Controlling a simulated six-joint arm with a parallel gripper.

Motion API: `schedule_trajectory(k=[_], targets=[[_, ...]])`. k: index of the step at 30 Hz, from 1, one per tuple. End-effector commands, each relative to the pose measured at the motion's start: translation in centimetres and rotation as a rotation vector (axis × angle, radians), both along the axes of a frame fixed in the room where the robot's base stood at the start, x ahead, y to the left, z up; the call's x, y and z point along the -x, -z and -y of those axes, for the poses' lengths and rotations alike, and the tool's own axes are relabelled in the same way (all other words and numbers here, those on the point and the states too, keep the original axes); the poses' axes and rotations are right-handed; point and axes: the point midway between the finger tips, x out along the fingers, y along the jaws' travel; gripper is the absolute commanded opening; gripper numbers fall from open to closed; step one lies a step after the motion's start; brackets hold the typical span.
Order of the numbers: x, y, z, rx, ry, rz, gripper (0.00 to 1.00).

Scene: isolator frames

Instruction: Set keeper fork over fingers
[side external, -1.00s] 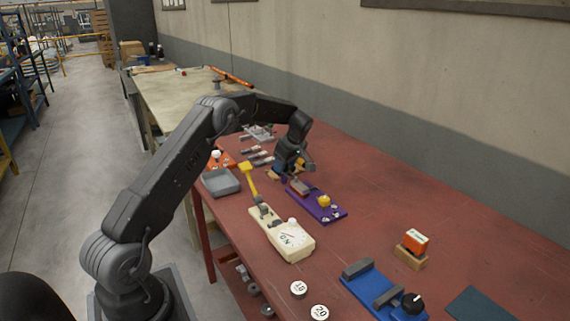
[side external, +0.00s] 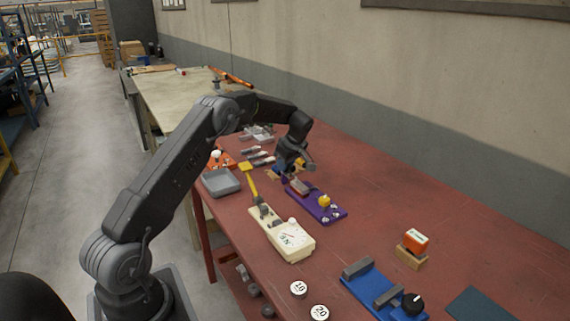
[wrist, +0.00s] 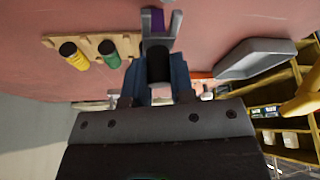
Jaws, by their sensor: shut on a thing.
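My gripper (wrist: 155,80) has blue fingers closed around the dark handle of a grey two-pronged piece, which looks like the keeper fork (wrist: 157,42). Its prongs point away from the gripper, toward the top of the wrist view. In the side view my gripper (side external: 290,166) is low over the red table, just behind the far end of the purple base (side external: 327,214). A grey end of the held fork (side external: 310,164) sticks out to the right. The purple base carries a grey-red block, a yellow knob (side external: 324,201) and several pale pegs. I cannot tell which parts are the fingers.
A cream unit with a dial (side external: 291,241) and yellow lever stands in front of the purple base. A grey tray (side external: 220,182) is to the left. A wooden rack (wrist: 90,44) holds yellow and green cylinders. A blue fixture (side external: 370,289) lies nearer right. The table's right side has free room.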

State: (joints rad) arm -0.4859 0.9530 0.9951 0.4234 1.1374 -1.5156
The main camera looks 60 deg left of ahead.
Motion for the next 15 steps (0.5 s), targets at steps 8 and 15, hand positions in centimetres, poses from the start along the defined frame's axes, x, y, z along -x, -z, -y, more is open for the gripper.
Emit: schedule_trajectory(k=[8,15], targets=[[-0.1,0.0,3.8,0.001,0.003,-0.001,0.00],[0.0,0.0,4.1,0.005,0.001,-0.002,0.00]])
